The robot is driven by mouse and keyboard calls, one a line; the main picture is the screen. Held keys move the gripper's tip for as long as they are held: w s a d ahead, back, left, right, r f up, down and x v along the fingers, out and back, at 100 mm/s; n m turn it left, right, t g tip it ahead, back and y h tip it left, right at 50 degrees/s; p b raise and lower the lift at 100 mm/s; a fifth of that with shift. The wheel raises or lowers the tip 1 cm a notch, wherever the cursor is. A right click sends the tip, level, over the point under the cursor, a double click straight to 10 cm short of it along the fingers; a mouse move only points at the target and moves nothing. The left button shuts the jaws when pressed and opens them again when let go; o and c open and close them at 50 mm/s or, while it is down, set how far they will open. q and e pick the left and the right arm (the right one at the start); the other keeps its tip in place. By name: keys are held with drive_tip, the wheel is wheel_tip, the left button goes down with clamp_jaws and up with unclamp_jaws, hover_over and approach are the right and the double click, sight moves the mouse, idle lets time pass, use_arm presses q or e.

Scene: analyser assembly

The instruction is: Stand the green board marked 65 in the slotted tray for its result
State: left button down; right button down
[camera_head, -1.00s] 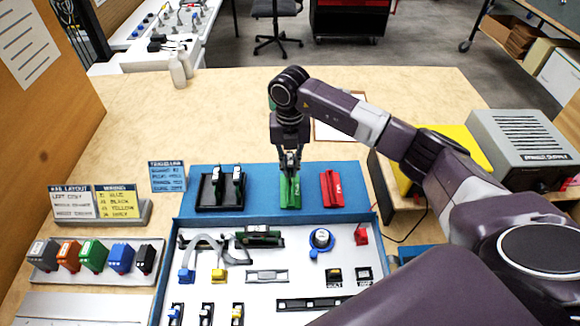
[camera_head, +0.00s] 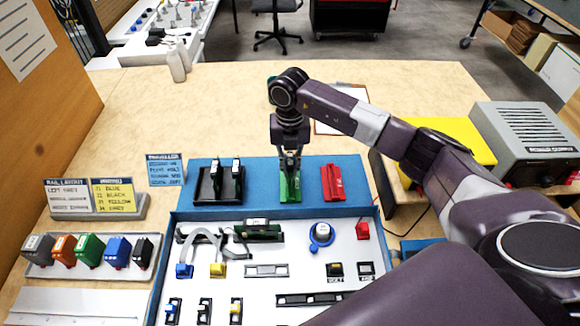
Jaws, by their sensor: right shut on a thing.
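The green slotted tray (camera_head: 291,196) lies on the blue mat, between a black rack and a red tray (camera_head: 332,184). My right gripper (camera_head: 290,171) points straight down over the far part of the green tray, shut on the green board (camera_head: 290,180). The board is mostly hidden by the fingers and blends with the green tray. Its number cannot be read, and I cannot tell whether it is fully down in a slot. The black rack (camera_head: 205,196) holds two upright dark pieces with white tops. My left gripper is not in view.
A blue-rimmed case (camera_head: 175,236) with connectors and modules lies in front of the mat. Coloured blocks stand in a rail (camera_head: 48,270) at left, behind which are sign cards (camera_head: 90,198). A grey supply box (camera_head: 525,140) stands right.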

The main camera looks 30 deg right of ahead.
sight(290, 160)
drive_tip(key=shift+f+b, duration=0.4)
drive_tip(key=shift+f, duration=0.25)
drive_tip(key=shift+f, duration=0.4)
idle(0.4)
drive_tip(key=c, duration=1.6)
unclamp_jaws()
drive_tip(key=shift+r+p, duration=2.3)
drive_tip(key=shift+r, duration=1.25)
drive_tip(key=shift+f, duration=0.1)
